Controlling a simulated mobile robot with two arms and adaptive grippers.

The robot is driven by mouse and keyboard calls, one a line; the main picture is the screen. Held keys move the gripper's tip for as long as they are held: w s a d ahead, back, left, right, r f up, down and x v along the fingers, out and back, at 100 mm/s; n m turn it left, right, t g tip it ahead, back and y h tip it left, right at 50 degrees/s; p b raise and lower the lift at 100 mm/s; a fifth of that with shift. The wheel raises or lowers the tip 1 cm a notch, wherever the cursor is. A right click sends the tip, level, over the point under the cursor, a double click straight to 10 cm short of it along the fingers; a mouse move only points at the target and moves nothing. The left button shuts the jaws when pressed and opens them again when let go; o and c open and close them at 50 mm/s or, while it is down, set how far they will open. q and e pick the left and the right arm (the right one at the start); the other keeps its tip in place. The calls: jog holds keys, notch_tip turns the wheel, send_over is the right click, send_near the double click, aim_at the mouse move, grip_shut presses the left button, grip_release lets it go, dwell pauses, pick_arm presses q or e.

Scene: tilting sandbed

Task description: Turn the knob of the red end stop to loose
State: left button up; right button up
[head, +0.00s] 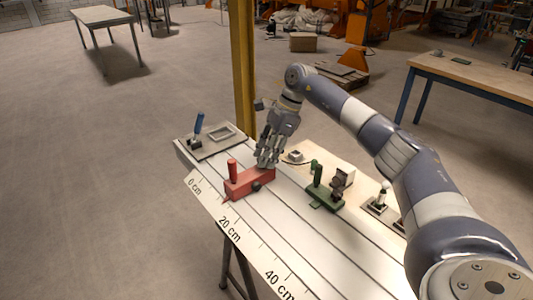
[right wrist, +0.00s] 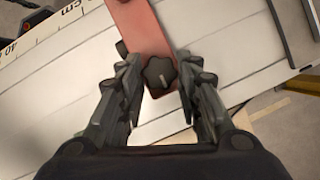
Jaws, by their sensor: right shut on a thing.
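The red end stop (head: 240,184) sits on the pale grooved bed near the 20 cm mark, with an upright red post on its left end. A dark knob shows on its front side in the head view. In the right wrist view a black lobed knob (right wrist: 159,73) lies on top of the end of the red body (right wrist: 137,25). My right gripper (head: 266,164) reaches down onto the right end of the end stop. Its fingers (right wrist: 158,68) stand on both sides of the lobed knob, shut on it. In the head view the fingers hide this knob. My left gripper is not in view.
A green end stop (head: 323,197) stands to the right on the bed, beside a dark brown piece (head: 340,181). A blue-handled lever (head: 198,124) stands on the bed's far left end. A yellow post (head: 243,70) rises behind the bed. The front scale strip (head: 246,246) is clear.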

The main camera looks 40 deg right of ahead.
dwell(0.4)
jog(key=o, duration=1.1)
jog(key=shift+d+r, duration=0.1)
jog(key=v, duration=1.1)
jog(key=shift+d+r, duration=0.1)
jog(key=shift+r, duration=0.3)
